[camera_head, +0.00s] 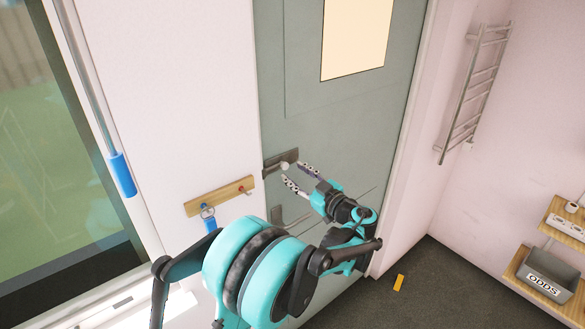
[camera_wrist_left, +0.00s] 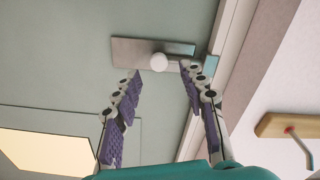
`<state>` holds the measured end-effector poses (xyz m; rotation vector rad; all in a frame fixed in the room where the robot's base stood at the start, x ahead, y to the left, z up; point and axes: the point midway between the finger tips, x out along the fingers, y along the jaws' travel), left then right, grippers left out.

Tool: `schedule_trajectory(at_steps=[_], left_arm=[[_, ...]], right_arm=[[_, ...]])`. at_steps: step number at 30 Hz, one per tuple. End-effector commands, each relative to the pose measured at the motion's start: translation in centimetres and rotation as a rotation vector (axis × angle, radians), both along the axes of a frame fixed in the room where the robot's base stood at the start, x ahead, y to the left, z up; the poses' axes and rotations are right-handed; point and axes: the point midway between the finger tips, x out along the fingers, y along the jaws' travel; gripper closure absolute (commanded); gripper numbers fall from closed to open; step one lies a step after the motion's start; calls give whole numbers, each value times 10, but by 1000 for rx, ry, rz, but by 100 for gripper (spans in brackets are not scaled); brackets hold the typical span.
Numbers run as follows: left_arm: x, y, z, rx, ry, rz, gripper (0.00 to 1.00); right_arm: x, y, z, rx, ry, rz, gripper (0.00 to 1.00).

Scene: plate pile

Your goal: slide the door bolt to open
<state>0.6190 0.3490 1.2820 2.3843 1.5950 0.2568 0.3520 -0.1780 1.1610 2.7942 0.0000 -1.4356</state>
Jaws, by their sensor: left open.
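The grey-green door (camera_head: 335,120) carries a metal bolt (camera_head: 272,164) near its left edge. The bolt has a round white knob (camera_head: 284,167). In the left wrist view the bolt's flat metal plate (camera_wrist_left: 130,52) lies across the upper middle, with the knob (camera_wrist_left: 159,62) on its lower edge. My left gripper (camera_head: 295,173) is open, its fingertips close to the bolt. In the left wrist view the fingers (camera_wrist_left: 160,72) stand on either side of the knob, with gaps to it. I cannot tell how far the bolt extends. My right gripper is not in view.
A wooden hook rail (camera_head: 217,196) with a blue-tagged key (camera_head: 209,219) hangs left of the door. A metal door handle (camera_head: 279,216) sits below the bolt. A towel rail (camera_head: 471,95) and an ODDS bin (camera_head: 548,276) are at right. A yellow piece (camera_head: 399,282) lies on the floor.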

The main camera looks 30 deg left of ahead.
Motion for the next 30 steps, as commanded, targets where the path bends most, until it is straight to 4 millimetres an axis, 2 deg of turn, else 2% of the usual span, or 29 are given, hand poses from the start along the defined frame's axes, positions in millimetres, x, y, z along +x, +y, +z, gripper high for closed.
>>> schedule_trajectory(at_steps=[3, 7, 17, 21, 22, 27, 30], left_arm=[[7, 18, 0, 0, 1, 2, 58], [12, 29, 0, -1, 1, 1, 58], [14, 32, 0, -1, 2, -2, 58], [14, 32, 0, -1, 2, -2, 95], [14, 32, 0, -1, 2, -2, 100], [14, 32, 0, -1, 2, -2, 100], [21, 29, 0, -1, 2, -2, 100]], right_arm=[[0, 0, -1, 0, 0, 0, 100], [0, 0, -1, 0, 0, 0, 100], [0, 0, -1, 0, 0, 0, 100], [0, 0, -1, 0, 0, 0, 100], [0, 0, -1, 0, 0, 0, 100], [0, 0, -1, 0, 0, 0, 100], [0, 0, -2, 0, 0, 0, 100]])
